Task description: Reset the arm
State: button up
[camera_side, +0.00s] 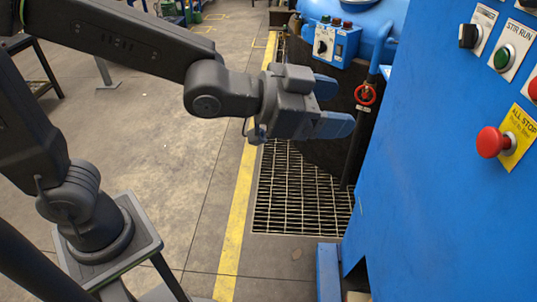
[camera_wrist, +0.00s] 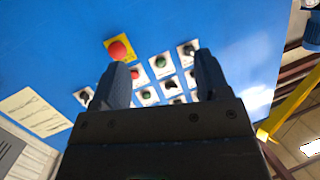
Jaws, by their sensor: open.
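My gripper (camera_side: 336,107) is dark with blue fingertips and hangs in the air in the side view, left of the blue control cabinet (camera_side: 430,170). Its fingers are apart with nothing between them. In the wrist view my gripper (camera_wrist: 162,80) points at the cabinet's front, and its two dark fingers frame part of the button panel. The gripper is apart from the panel in the side view. My arm reaches across from the left, with the upper link roughly level.
The cabinet carries a red stop button (camera_side: 492,142) on a yellow plate, a green button (camera_side: 503,57) and a black knob (camera_side: 469,36). A red valve wheel (camera_side: 365,94) stands behind my gripper. A floor grate (camera_side: 300,195) lies below. Open floor is at left.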

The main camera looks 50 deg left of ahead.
jog(key=s+a+f+n+g+y, duration=0.1)
jog(key=s+a+n+y, duration=0.15)
jog(key=a, duration=0.45)
jog(key=s+a+f+n+g+y, duration=0.2)
jog(key=s+a+y, duration=0.1)
jog(key=a, duration=0.3)
jog(key=s+a+f+n+g+y, duration=0.1)
jog(key=s+a+n+g, duration=0.1)
jog(key=s, duration=0.3)
jog(key=s+a+f+n+g+y, duration=0.1)
jog(key=s+a+f+g, duration=0.1)
jog(key=s+a, duration=0.2)
jog(key=shift+s+n+g, duration=0.3)
jog(key=shift+s+n, duration=0.05)
jog(key=shift+s, duration=0.15)
jog(key=shift+a, duration=0.1)
jog(key=shift+c, duration=0.3)
dwell(1.7)
